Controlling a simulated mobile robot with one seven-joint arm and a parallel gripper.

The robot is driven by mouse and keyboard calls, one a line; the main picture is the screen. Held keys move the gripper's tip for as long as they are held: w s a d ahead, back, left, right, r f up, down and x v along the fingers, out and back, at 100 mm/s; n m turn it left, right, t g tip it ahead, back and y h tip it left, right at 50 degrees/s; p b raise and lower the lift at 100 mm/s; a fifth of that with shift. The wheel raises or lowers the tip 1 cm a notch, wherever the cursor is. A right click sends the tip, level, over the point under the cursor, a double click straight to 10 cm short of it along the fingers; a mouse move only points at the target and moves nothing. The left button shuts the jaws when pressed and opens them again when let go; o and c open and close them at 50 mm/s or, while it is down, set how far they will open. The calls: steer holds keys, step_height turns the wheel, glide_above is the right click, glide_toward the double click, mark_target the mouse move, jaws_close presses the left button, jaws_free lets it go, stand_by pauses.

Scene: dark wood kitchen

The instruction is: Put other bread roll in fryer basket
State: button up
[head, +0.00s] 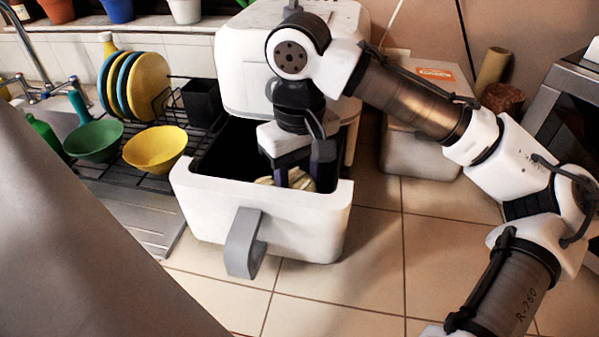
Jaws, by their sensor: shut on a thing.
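The white air fryer (237,62) stands on the tiled counter with its basket drawer (262,225) pulled out toward me, grey handle in front. My gripper (302,178) points down into the open basket, its dark fingers below the front rim's level in the picture. It is shut on a tan, striped bread roll (298,178), which shows between and beside the fingers. The basket's front wall hides the roll's lower part, so I cannot tell whether it touches the bottom. I cannot make out a separate second roll.
A dish rack with colored plates (150,85), a green bowl (93,141) and a yellow bowl (155,150) stands left of the basket. A white box (418,150) is behind right. The tiles right of the basket are clear.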

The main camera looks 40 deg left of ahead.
mark_target(299, 177)
steer(key=shift+f, duration=0.6)
steer(key=o, duration=1)
steer(key=shift+c, duration=0.2)
step_height(299, 177, up, 13)
steer(key=shift+r+p, duration=0.15)
steer(key=shift+p, duration=0.2)
